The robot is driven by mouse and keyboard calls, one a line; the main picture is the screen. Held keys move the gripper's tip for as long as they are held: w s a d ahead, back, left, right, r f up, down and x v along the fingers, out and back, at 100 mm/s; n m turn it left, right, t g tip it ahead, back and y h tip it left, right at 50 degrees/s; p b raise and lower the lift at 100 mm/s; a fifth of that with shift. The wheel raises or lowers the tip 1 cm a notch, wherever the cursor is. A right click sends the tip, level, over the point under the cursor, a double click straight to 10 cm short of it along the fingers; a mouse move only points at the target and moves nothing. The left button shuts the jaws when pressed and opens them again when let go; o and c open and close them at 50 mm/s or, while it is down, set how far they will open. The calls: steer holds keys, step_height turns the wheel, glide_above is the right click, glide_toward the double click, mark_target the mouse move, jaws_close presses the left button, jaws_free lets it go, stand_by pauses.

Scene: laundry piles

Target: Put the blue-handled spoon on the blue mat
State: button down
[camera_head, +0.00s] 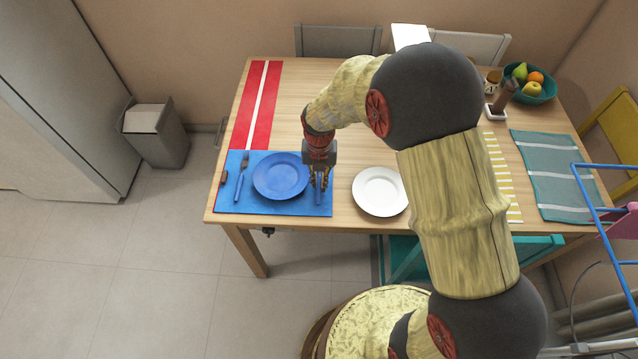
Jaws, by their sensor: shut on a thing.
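The blue mat (281,208) lies at the front left of the wooden table. A blue plate (280,176) sits on it, with a blue-handled fork (240,181) to the plate's left. My gripper (319,180) is over the right side of the mat, just right of the plate, pointing down. It is shut on the blue-handled spoon (318,197), whose blue handle shows below the fingers. The rest of the spoon is hidden by the gripper. I cannot tell whether the spoon touches the mat.
A white plate (380,191) stands right of the mat. A red striped runner (248,110), a green-grey cloth (552,170) and a teal fruit bowl (545,91) are also on the table. A small brown item (223,177) lies at the mat's left edge. My arm hides the table's middle right.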

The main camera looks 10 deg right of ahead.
steer(key=shift+f, duration=0.5)
steer(key=shift+f, duration=0.1)
steer(key=c, duration=1.9)
jaws_free()
